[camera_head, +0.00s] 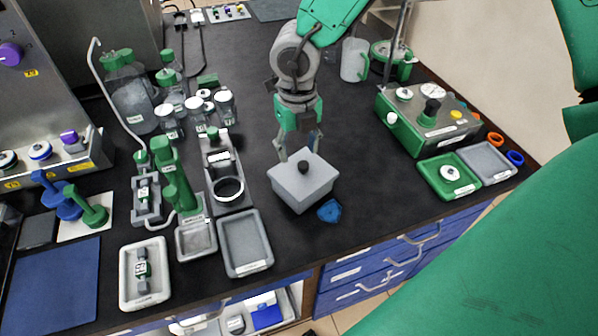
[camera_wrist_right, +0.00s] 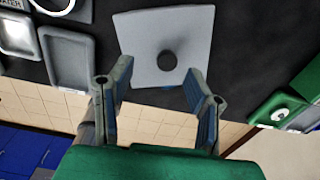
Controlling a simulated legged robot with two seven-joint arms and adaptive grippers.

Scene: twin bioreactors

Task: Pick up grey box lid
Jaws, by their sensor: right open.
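The grey box lid (camera_head: 318,179) sits on the grey box (camera_head: 300,204) near the front edge of the black bench. It has a dark round knob (camera_head: 303,167) in its middle. My right gripper (camera_head: 299,151) points down over the back part of the lid, with its fingers apart and empty. In the right wrist view the lid (camera_wrist_right: 140,38) and its knob (camera_wrist_right: 166,60) lie ahead, and the knob appears between the open fingertips (camera_wrist_right: 159,70). Contact with the lid cannot be told. My left gripper is not in view.
A small blue object (camera_head: 329,210) lies just beside the box. An empty grey tray (camera_head: 268,262) and a rack (camera_head: 245,203) stand to the left. A green machine (camera_head: 425,120) and green tray (camera_head: 432,181) stand to the right. Bench between box and machine is clear.

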